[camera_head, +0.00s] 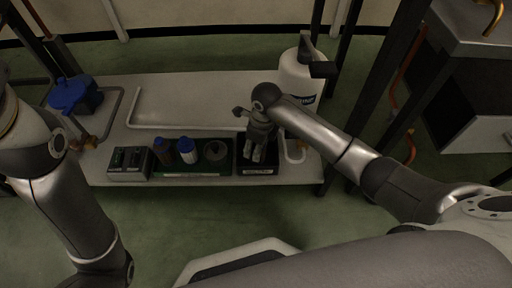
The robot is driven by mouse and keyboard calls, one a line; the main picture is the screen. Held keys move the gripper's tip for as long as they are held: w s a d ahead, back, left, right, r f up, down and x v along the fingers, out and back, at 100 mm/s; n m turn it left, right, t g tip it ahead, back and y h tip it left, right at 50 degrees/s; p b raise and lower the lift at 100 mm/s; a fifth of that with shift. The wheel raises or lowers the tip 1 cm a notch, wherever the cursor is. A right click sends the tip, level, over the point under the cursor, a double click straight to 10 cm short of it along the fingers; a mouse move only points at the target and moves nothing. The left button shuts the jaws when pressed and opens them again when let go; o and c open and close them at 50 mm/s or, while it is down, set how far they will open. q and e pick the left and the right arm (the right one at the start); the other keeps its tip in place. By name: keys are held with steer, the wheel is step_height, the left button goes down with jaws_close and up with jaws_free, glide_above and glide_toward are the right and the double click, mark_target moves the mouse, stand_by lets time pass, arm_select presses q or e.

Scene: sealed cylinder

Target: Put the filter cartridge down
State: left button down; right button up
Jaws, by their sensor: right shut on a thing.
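My right gripper (257,155) points down over a small black tray (258,171) on the pale shelf (222,93). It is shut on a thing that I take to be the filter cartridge. The gripper hides most or all of the cartridge, so I cannot tell whether it touches the tray. My left arm comes in at the left edge and bends down to the bottom, and its gripper is not in view.
Left of the black tray, a dark green tray (190,174) holds a blue-capped white cylinder (188,152), a reddish one (164,150) and a round grey part (215,150). A grey box (129,163), blue valve (75,94) and white bottle (299,78) stand nearby. The rear shelf has free room.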

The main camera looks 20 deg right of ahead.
steer(key=shift+f, duration=0.1)
steer(key=o, duration=1)
steer(key=shift+o, duration=0.2)
